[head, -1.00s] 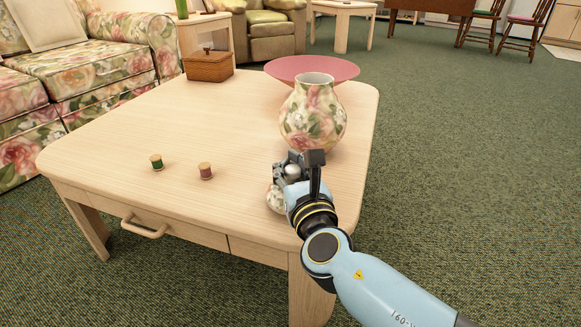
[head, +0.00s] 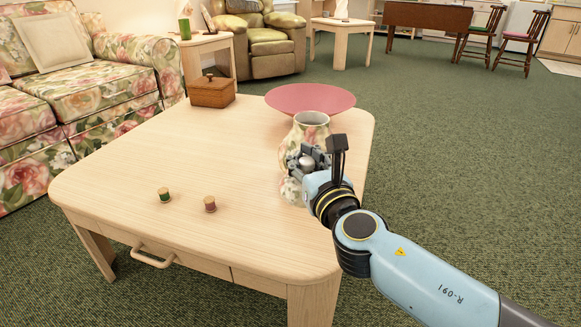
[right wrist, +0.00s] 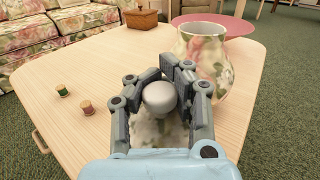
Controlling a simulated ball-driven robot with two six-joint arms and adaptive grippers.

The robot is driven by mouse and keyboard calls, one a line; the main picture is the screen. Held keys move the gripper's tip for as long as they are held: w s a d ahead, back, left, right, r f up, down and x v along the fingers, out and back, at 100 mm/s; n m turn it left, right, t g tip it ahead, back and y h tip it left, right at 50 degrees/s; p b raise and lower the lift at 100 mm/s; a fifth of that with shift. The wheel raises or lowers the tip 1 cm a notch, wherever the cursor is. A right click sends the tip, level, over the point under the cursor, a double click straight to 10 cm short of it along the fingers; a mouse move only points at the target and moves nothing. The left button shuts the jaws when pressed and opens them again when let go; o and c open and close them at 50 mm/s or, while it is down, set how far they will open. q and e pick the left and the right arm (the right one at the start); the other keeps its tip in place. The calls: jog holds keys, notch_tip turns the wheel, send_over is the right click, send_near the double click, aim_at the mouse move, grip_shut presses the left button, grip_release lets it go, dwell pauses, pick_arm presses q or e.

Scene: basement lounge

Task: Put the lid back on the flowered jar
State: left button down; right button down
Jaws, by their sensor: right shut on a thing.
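The flowered jar (head: 308,131) stands upright and open-topped on the light wooden table, partly hidden behind my right gripper. It also shows in the right wrist view (right wrist: 214,68), just beyond the fingers. My right gripper (head: 307,160) is shut on the pale round knob of the flowered lid (head: 290,191). The knob sits between the fingers in the right wrist view (right wrist: 160,97), with the lid below it largely hidden. The lid is in front of the jar, lower than its mouth; whether they touch I cannot tell. My left gripper is not in view.
A wide pink bowl (head: 310,97) stands close behind the jar. A brown wooden box (head: 212,93) is at the table's back left. A green spool (head: 164,195) and a reddish spool (head: 210,204) stand near the front. The table's middle left is clear.

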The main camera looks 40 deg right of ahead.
jog(key=d+r, duration=0.1)
jog(key=d+r+n+y, duration=0.1)
jog(key=r, duration=0.1)
jog(key=d+r+y, duration=0.1)
jog(key=shift+w+d+r+n+t, duration=0.1)
jog(key=shift+w+r+n+t, duration=0.1)
jog(key=shift+r+n+t, duration=0.15)
jog(key=a+r+n+g+y, duration=0.1)
jog(key=a+r+n+y, duration=0.3)
jog(key=r+y, duration=0.3)
jog(key=s+a+r+n+g+y, duration=0.1)
jog(key=a+r+n+g+y, duration=0.1)
jog(key=a+r+n+y, duration=0.3)
jog(key=shift+s+a+r+y, duration=0.25)
jog(key=shift+r+y, duration=0.95)
jog(key=shift+r, duration=0.55)
jog(key=shift+a+n, duration=0.1)
jog(key=shift+n, duration=0.15)
